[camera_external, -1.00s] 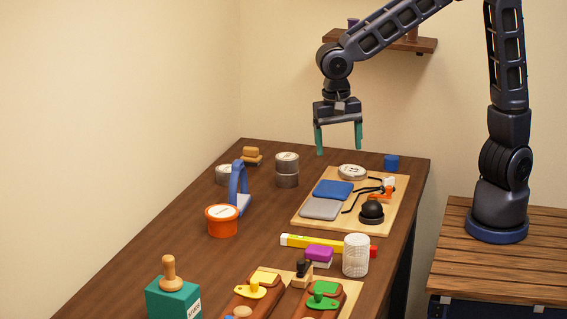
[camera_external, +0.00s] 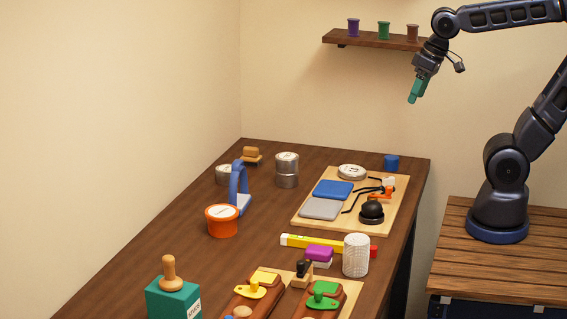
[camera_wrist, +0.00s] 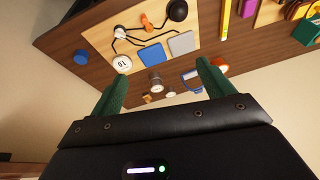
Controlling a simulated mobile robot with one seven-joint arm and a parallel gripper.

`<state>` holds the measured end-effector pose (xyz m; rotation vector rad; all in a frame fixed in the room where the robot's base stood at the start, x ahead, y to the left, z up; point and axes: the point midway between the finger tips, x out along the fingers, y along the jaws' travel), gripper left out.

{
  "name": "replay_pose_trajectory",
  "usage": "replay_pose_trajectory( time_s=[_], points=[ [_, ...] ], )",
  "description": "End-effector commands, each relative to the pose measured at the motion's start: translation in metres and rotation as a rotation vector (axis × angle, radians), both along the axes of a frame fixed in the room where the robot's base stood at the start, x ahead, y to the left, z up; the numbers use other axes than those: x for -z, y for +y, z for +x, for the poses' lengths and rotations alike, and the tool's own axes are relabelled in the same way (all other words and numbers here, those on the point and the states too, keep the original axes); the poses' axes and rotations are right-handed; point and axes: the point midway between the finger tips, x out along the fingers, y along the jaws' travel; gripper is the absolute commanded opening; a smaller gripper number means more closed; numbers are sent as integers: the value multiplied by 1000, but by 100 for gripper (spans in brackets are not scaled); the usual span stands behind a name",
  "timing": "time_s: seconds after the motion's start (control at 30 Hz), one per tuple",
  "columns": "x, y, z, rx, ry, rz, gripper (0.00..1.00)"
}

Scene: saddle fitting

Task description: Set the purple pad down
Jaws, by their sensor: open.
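The purple pad (camera_external: 319,251) lies on the dark wooden table, a pale layer showing under its purple top. It sits between the yellow bar and the wooden block with the saddles, left of a white ribbed cylinder. In the wrist view a small purple shape, likely the pad (camera_wrist: 297,9), shows at the top right edge. My gripper (camera_external: 413,98) is high above the table's back right edge, in front of the wall and far from the pad. Its green fingers (camera_wrist: 162,70) stand apart with nothing between them in the wrist view.
A light board (camera_external: 394,216) holds blue and grey pads, a black ball and cables. The yellow bar (camera_external: 300,241) and white cylinder (camera_external: 356,256) crowd the pad. A wall shelf (camera_external: 365,40) with cups is left of my gripper.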

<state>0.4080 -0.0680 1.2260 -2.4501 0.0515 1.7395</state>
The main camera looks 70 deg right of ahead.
Motion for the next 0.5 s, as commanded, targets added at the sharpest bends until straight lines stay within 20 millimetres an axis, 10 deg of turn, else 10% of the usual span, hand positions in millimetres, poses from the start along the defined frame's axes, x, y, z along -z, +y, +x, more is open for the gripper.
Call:
replay_pose_trajectory(
  time_s=[0.5],
  points=[
    [2,-12,-29,-107,-65,-97,80]
  ],
)
